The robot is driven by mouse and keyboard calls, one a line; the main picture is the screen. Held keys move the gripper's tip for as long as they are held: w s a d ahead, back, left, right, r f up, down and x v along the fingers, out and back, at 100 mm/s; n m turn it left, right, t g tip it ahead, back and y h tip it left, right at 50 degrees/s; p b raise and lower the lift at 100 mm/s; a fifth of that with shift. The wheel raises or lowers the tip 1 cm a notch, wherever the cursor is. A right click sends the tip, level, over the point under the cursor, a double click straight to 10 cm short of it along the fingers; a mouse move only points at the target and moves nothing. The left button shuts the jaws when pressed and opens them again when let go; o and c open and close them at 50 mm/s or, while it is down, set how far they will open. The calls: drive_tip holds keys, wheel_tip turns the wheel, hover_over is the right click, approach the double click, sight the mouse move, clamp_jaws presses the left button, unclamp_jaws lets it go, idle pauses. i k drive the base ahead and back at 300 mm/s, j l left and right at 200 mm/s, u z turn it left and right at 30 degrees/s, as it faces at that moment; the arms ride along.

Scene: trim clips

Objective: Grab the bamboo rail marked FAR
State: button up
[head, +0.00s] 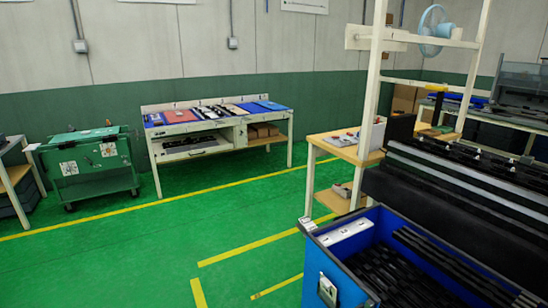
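I cannot make out a bamboo rail marked FAR in the head view. Long dark strips (440,262) fill a blue bin (318,262) at the lower right. Dark and silvery long bars (460,175) lie on a black rack or bench above the bin. No lettering is readable on any of them. A white bench (205,137) by the back wall carries blue sheets and dark and pale pieces, too small to identify. My gripper is not in view.
A green wheeled cart (90,165) stands at the left. A wooden-topped table (345,152) with a cream frame (374,80) stands right of centre. A light blue fan (434,25) is at the upper right. Green floor (130,250) with yellow lines is clear at left and centre.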

sight(218, 114)
drive_tip(key=i+j+u, duration=0.3)
drive_tip(key=i, duration=0.25)
drive_tip(key=i+j+u, duration=0.2)
drive_tip(key=i+u, duration=0.15)
drive_tip(key=i, duration=0.2)
drive_tip(key=i+u, duration=0.3)
drive_tip(key=i, duration=4.1)
drive_tip(key=i+z, duration=0.2)
drive_tip(key=i, duration=0.35)
drive_tip(key=i+j+z, duration=0.2)
drive_tip(key=i, duration=0.35)
drive_tip(key=i+j+z, duration=0.2)
drive_tip(key=i, duration=0.35)
drive_tip(key=i+j+z, duration=0.2)
drive_tip(key=i+j, duration=0.15)
drive_tip(key=i, duration=0.15)
drive_tip(key=i+u, duration=0.3)
drive_tip(key=i, duration=1.4)
